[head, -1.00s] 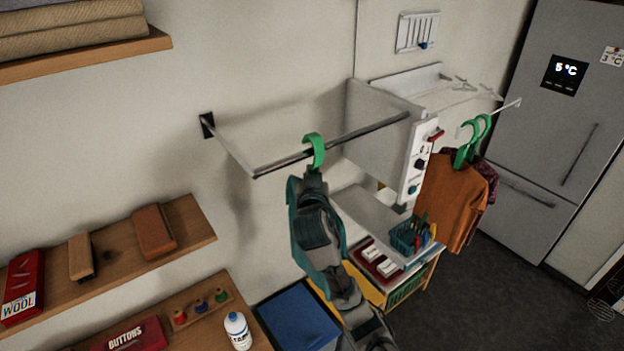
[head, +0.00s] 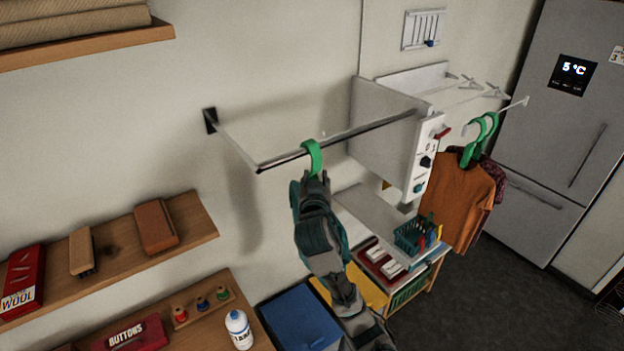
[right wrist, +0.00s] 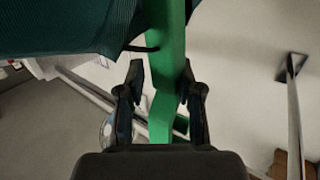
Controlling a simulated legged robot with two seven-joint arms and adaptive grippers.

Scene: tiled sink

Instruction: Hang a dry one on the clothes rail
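The clothes rail (head: 345,133) is a dark bar on a wall bracket, in the middle of the head view. A green hanger (head: 313,157) has its hook at this rail, near the left end. My right gripper (head: 315,180) is just below the hook; in the right wrist view its fingers (right wrist: 165,85) are closed in on both sides of the hanger's green stem (right wrist: 168,50). A dark teal garment (right wrist: 70,25) is on this hanger; my arm hides most of it in the head view. An orange shirt (head: 458,205) and a maroon patterned garment (head: 493,178) hang on green hangers further right. My left gripper is not in view.
A white wall unit with knobs (head: 385,130) stands close behind the rail's right end. Wooden shelves (head: 110,255) are at left. A blue bin (head: 300,318) and a small cart with a teal basket (head: 412,235) are below. A fridge (head: 560,130) is at right.

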